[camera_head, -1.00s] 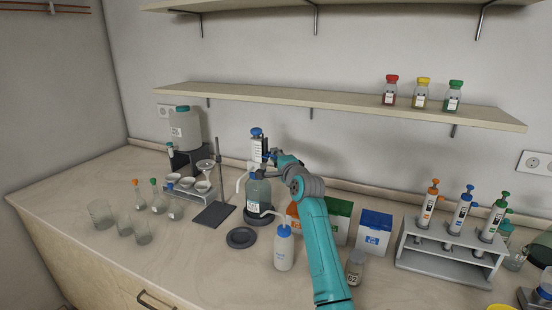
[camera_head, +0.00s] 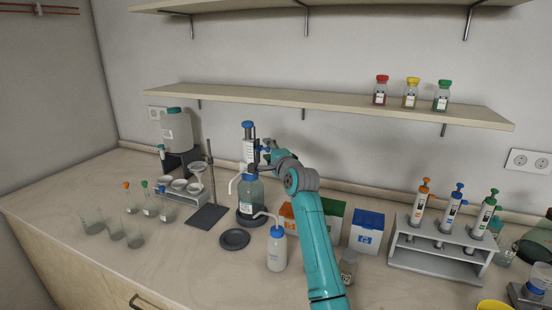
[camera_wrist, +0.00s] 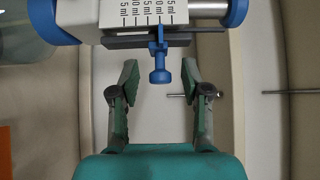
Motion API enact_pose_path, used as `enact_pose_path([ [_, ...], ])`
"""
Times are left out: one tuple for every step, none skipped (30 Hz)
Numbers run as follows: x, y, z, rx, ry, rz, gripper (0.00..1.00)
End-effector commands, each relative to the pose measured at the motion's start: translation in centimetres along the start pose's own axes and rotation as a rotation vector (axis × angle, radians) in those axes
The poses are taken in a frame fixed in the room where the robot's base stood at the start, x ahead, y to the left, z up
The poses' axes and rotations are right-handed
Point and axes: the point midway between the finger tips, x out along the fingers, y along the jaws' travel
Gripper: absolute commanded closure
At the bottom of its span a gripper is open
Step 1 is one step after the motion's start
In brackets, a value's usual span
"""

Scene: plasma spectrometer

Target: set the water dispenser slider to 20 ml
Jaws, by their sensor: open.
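The water dispenser (camera_head: 249,150) stands upright on a blue-capped bottle (camera_head: 251,194) at the back of the bench. My gripper (camera_head: 267,150) is at its right side in the head view. In the wrist view, the blue slider (camera_wrist: 160,66) sits on a dark rail below the white ml scale (camera_wrist: 145,14). Its pointer is right of the scale's middle; the labels are partly cut off, so I cannot read the exact setting. My gripper (camera_wrist: 160,83) is open, with one finger on each side of the slider knob and visible gaps to both.
A wash bottle (camera_head: 277,249) stands in front of the dispenser, with a black dish (camera_head: 235,239) to its left. A stand (camera_head: 208,215) is left of the dispenser. A pipette rack (camera_head: 437,258) is at the right.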

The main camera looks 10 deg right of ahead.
Motion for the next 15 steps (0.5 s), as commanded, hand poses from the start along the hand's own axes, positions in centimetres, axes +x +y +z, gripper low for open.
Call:
enact_pose_path([
  [-0.6, 0.1, 0.0, 0.000, 0.001, -0.001, 0.53],
  [-1.0, 0.1, 0.0, 0.000, 0.001, -0.001, 0.53],
  [-1.6, 0.1, 0.0, 0.000, 0.001, -0.001, 0.53],
  [-2.0, 0.1, 0.0, 0.000, 0.001, -0.001, 0.53],
  [-2.5, 0.1, 0.0, 0.000, 0.001, -0.001, 0.53],
  [-3.3, 0.1, -0.1, -0.001, 0.001, -0.001, 0.53],
  [-3.8, 0.1, -0.1, -0.001, 0.001, -0.001, 0.53],
  [-4.3, 0.1, -0.1, 0.000, 0.001, -0.001, 0.53],
  [-5.1, 0.1, -0.1, 0.000, 0.001, -0.001, 0.53],
  [-5.6, 0.1, -0.1, 0.000, 0.001, -0.002, 0.53],
  [-6.2, 0.1, -0.1, 0.001, 0.002, -0.001, 0.53],
  [-6.9, 0.1, -0.1, 0.001, 0.001, -0.001, 0.53],
  [-7.4, 0.1, -0.1, 0.000, 0.001, -0.002, 0.53],
  [-7.9, 0.1, -0.1, 0.000, 0.001, -0.001, 0.53],
  [-8.5, 0.1, 0.0, 0.000, 0.001, -0.002, 0.53],
])
